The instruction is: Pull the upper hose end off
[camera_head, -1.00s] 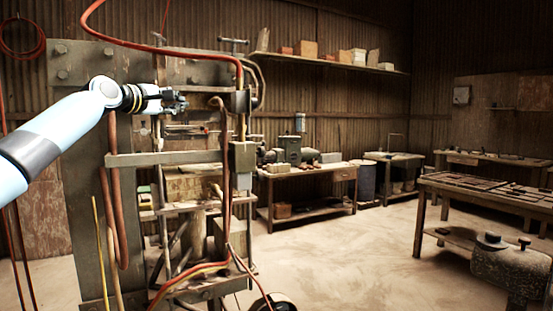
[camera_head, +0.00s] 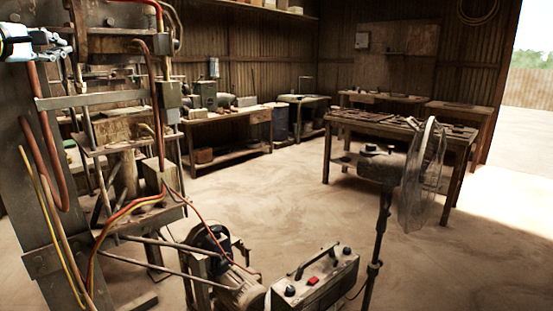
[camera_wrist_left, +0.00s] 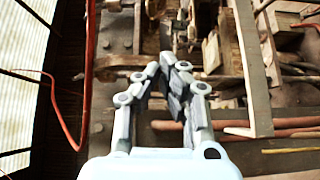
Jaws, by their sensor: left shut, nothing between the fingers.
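My left gripper (camera_head: 62,45) is at the upper left edge of the head view, beside the press frame (camera_head: 100,103). In the left wrist view the gripper (camera_wrist_left: 168,68) is shut, with nothing between its fingertips. A red-orange hose (camera_head: 159,22) comes down from the top edge to a fitting on the press's right post, to the right of the gripper and apart from it. Most of its upper run is out of the head view. A brownish-red hose (camera_head: 143,45) curves just below. In the wrist view a red hose (camera_wrist_left: 68,128) hangs at the left. My right gripper is not in view.
A motor unit (camera_head: 240,288) and a box with a handle and red button (camera_head: 315,280) stand on the floor in front. A pedestal fan (camera_head: 425,175) stands right of centre. Benches (camera_head: 230,114) line the back. Open floor (camera_head: 285,195) lies between.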

